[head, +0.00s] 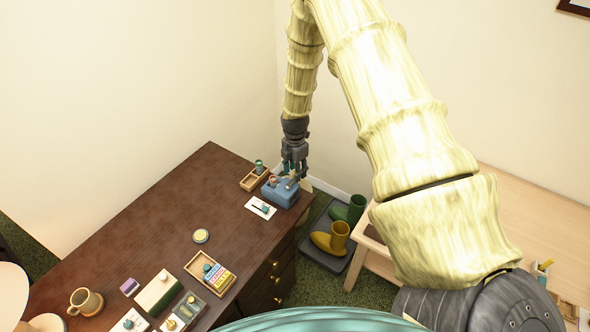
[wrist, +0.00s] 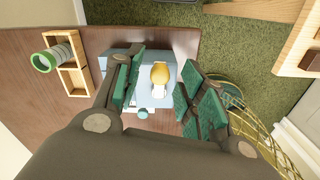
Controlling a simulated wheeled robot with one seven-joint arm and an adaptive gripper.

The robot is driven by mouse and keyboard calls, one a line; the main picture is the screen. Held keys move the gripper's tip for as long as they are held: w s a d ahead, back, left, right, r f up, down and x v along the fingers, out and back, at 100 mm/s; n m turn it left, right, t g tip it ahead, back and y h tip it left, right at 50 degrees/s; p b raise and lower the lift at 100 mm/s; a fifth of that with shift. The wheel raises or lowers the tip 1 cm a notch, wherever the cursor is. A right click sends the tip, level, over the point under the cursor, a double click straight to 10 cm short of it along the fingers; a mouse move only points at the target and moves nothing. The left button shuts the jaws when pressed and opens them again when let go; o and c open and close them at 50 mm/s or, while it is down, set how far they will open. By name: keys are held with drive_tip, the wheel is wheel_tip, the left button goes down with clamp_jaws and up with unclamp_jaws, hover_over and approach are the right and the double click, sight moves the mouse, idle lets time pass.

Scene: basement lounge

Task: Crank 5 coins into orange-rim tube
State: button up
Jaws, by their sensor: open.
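A blue box-like device (head: 280,193) stands at the far right corner of the dark desk; part of it shows in the wrist view (wrist: 117,57). An orange-brown round piece (head: 273,180), possibly the orange-rim tube, shows on its left side. A yellow knob (wrist: 160,73) on a pale stem, likely the crank handle, stands at the device. My gripper (head: 293,174) is over the device. In the wrist view my gripper (wrist: 161,80) is open, its green-padded fingers on either side of the knob with gaps visible. My fingers hide part of the device.
A wooden tray (head: 248,184) with a green-rim tube (wrist: 43,62) sits left of the device. A white card (head: 252,206) lies in front.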

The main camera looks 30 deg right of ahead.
clamp_jaws()
